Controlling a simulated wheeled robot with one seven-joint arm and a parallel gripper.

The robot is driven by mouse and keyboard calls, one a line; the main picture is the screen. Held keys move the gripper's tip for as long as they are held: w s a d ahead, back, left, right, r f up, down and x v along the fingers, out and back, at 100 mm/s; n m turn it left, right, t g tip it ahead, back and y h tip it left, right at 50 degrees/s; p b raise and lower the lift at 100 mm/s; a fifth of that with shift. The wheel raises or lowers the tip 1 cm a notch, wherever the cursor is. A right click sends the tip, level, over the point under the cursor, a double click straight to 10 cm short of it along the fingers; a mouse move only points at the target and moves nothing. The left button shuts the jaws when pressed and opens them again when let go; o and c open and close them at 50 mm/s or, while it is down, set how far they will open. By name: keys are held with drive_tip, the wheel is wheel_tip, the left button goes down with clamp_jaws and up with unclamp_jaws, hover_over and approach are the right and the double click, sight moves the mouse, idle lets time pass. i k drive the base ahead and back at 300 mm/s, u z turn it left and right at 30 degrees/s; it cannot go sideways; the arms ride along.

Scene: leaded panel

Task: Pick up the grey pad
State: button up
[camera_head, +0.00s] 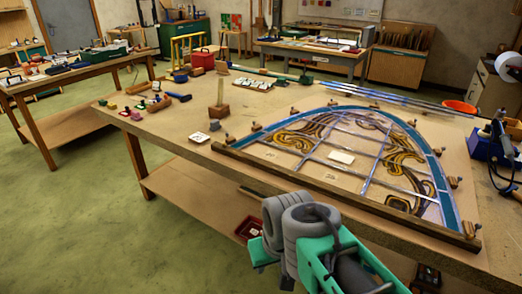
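I cannot make out a clearly grey pad in this view. A small pale, flat rectangular piece (341,157) lies on the leaded panel (362,125) near its middle; I cannot tell if it is the pad. A pale square card (199,138) lies on the worktable left of the panel. My arm, with teal and grey links, rises at the bottom centre in front of the table's near edge. Its gripper fingers do not show, so I cannot see whether they are open or shut.
The large wooden worktable (170,128) carries a long wooden bar (340,197) along the panel's near edge and several small clamping blocks around it. A wooden block with an upright post (219,105) stands left. An orange bowl (459,107) is at the far right. Green floor lies open at left.

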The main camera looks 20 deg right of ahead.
sight(214, 125)
drive_tip(key=u, duration=0.5)
drive_tip(key=i, duration=1.05)
drive_tip(key=u, duration=0.4)
drive_tip(key=i, duration=1.25)
drive_tip(key=z, duration=0.7)
drive_tip(key=i, duration=0.45)
drive_tip(key=z, duration=0.15)
